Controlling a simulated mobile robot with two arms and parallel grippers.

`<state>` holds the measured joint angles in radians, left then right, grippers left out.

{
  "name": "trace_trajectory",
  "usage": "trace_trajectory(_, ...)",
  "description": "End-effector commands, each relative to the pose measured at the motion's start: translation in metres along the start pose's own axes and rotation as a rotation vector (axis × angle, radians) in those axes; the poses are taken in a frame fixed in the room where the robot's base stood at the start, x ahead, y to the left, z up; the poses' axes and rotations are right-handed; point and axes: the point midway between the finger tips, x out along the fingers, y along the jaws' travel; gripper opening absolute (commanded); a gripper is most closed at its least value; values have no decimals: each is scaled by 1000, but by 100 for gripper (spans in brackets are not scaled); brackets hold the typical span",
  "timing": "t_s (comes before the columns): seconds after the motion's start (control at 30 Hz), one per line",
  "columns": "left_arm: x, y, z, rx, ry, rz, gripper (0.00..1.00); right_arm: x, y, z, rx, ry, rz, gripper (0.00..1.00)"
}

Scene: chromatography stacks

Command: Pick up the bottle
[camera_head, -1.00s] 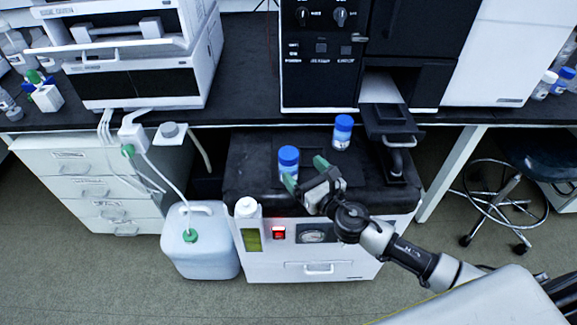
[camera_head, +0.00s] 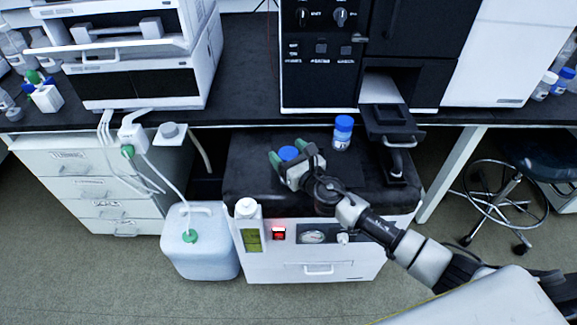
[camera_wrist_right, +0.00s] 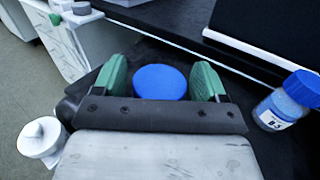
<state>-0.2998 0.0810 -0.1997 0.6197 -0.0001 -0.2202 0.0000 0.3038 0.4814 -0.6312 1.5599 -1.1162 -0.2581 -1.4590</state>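A blue-capped bottle (camera_head: 288,153) stands on the black top of the low white cabinet, mostly hidden behind my right gripper in the head view. In the right wrist view its round blue cap (camera_wrist_right: 160,82) lies between the two green fingers. My right gripper (camera_head: 289,158) is open around the cap, with gaps showing on both sides. A second blue-capped bottle (camera_head: 342,132) stands behind and to the right; it also shows at the right edge of the right wrist view (camera_wrist_right: 287,101), with a label. My left gripper is out of view.
The low cabinet (camera_head: 330,262) has a white-capped container (camera_head: 248,226) at its front left. A white jug (camera_head: 200,240) stands on the floor beside it. The bench edge (camera_head: 250,122) and a black bracket (camera_head: 394,125) overhang behind and right.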

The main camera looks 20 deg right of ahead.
Motion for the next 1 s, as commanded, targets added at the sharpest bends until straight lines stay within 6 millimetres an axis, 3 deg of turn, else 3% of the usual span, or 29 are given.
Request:
trace_trajectory(0.03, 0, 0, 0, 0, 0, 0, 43, 0, 0, 0, 0, 0, 0, 65)
trace_trajectory(0.4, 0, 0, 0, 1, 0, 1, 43, 0, 0, 1, 0, -1, 0, 10)
trace_trajectory(0.73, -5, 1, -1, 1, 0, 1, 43, 0, 0, 7, -1, -2, 0, 10)
trace_trajectory(1.0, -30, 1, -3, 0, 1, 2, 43, 0, 0, 47, -2, -3, 2, 10)
